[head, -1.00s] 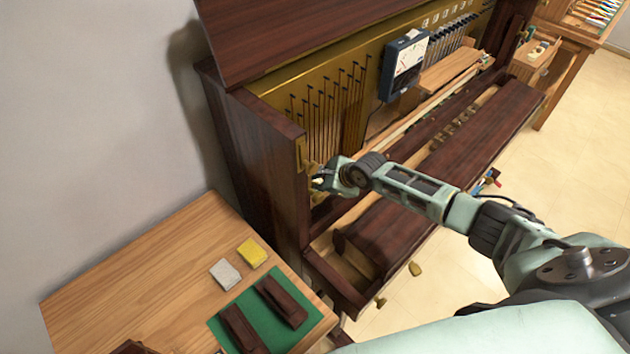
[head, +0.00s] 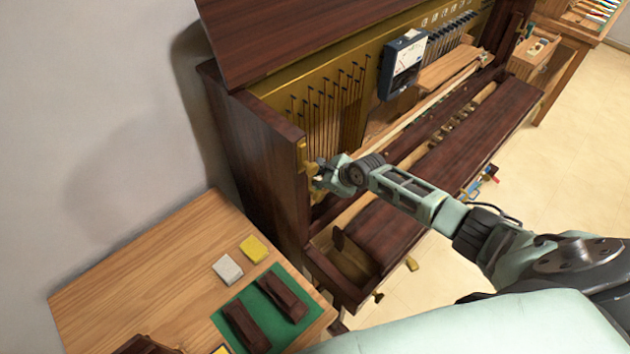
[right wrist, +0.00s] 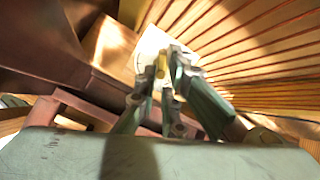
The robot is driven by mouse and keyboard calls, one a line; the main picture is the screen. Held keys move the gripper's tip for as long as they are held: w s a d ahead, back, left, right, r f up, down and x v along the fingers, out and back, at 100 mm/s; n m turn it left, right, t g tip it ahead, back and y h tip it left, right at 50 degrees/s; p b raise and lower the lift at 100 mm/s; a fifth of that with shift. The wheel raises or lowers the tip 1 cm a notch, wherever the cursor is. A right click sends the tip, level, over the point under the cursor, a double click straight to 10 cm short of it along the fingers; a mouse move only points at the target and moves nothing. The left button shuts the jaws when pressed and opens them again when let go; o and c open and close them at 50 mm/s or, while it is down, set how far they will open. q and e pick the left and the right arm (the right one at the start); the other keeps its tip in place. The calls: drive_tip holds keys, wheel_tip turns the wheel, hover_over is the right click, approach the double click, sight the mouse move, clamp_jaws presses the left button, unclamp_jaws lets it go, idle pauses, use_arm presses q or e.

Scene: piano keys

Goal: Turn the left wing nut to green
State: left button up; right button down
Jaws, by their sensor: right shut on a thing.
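The left wing nut is a small brass-yellow piece (right wrist: 161,65) in the right wrist view, in front of a bright pale plate (right wrist: 150,50). My right gripper (right wrist: 160,80) is shut on it, with dark green fingers on either side. In the head view my right gripper (head: 322,175) is at the inner left side of the open piano (head: 250,150), just below a brass bracket (head: 302,155). The gripper largely hides the wing nut there. No green mark can be made out. My left gripper is not in view.
A wooden side table (head: 130,275) stands at the lower left with a green mat (head: 262,308), dark wooden blocks, a yellow block (head: 254,249) and a grey block (head: 227,269). A meter (head: 403,64) hangs on the piano. Tuning pins and strings lie behind my gripper.

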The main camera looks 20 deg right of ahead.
drive_tip(key=shift+r+m+p, duration=0.15)
drive_tip(key=shift+m+p, duration=0.55)
drive_tip(key=shift+p, duration=0.25)
drive_tip(key=shift+m, duration=0.6)
drive_tip(key=shift+m, duration=1.1)
drive_tip(key=c, duration=1.6)
unclamp_jaws()
drive_tip(key=shift+c, duration=0.2)
